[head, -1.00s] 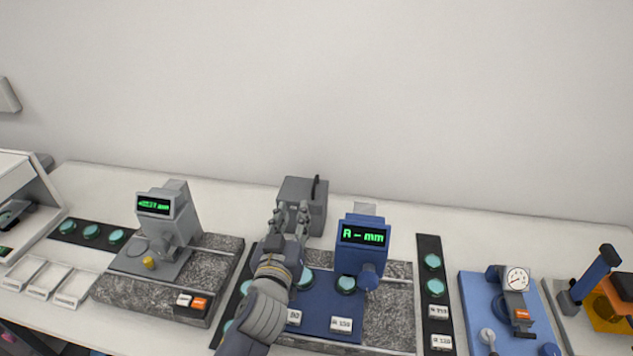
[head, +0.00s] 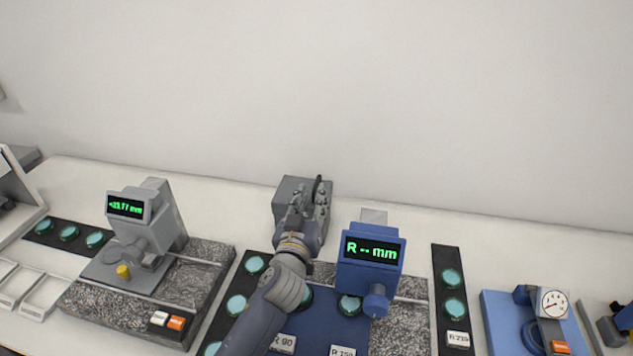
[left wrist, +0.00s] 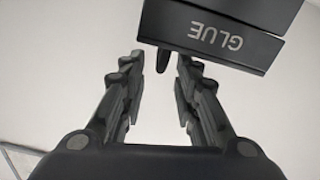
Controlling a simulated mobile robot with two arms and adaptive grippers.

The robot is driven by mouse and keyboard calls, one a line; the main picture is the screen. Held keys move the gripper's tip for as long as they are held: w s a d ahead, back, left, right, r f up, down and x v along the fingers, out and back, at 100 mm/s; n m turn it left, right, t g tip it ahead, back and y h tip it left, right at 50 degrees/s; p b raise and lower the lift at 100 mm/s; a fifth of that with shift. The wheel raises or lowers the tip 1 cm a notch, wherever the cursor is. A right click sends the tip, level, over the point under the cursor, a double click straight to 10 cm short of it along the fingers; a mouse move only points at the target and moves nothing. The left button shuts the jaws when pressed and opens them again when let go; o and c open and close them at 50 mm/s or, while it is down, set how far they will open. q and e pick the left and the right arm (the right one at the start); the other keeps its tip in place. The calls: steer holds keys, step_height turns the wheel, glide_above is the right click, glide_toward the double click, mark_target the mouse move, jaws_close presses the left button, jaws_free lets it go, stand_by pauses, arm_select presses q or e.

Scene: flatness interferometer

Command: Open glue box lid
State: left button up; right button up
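The glue box (head: 287,192) is a small grey box at the back of the bench, near the wall. In the left wrist view its dark front (left wrist: 215,38) shows upside down with the word GLUE. A thin dark handle (head: 318,183) stands at its right side; a dark tab (left wrist: 163,61) shows below the box edge in the left wrist view. My left gripper (head: 309,196) is in front of the box and hides part of it. Its fingers (left wrist: 159,62) are open, with the tab between the tips in the picture; no contact is clear. The lid looks closed. My right gripper is not in view.
A blue gauge (head: 369,260) with a green display stands close right of my left arm. A grey gauge (head: 147,225) on a granite base stands to the left. Black strips (head: 450,258) hold round teal discs. The bench behind the gauges is mostly clear.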

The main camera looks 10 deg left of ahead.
mark_target(314, 191)
arm_select(q)
steer(key=w, duration=0.4)
steer(key=shift+w+p, duration=0.35)
steer(key=shift+w, duration=0.5)
steer(key=shift+c, duration=0.3)
steer(key=shift+a, duration=0.1)
jaws_close()
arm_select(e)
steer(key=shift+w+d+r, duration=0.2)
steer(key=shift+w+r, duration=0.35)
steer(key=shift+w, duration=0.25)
arm_select(q)
steer(key=shift+f, duration=0.1)
